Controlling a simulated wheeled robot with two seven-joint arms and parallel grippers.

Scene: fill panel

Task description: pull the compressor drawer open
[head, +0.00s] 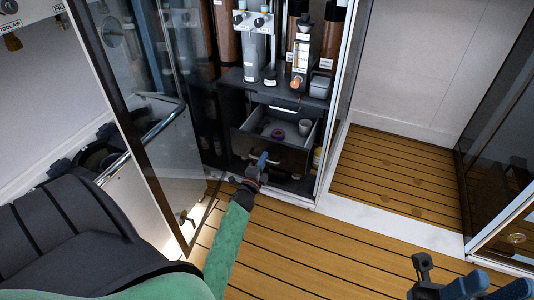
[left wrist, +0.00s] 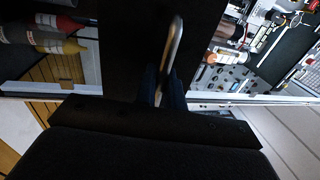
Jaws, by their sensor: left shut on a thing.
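The compressor drawer (head: 249,122) is pulled part way out of the dark cabinet, and its inside shows from above. It holds a purple-blue ring and a pale cup. My left gripper (head: 263,160) is at the drawer's front panel, shut on the metal bar handle. In the left wrist view the handle (left wrist: 174,45) stands between the blue fingers (left wrist: 163,86) against the dark front. My right gripper (head: 490,287) is at the bottom right corner, its blue fingers apart and empty, far from the drawer.
A glass door (head: 160,110) stands open left of the cabinet. A second handle (head: 284,109) is just above the drawer, under a shelf with a flow meter (head: 301,60) and cylinders. The wooden floor (head: 300,245) in front is clear.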

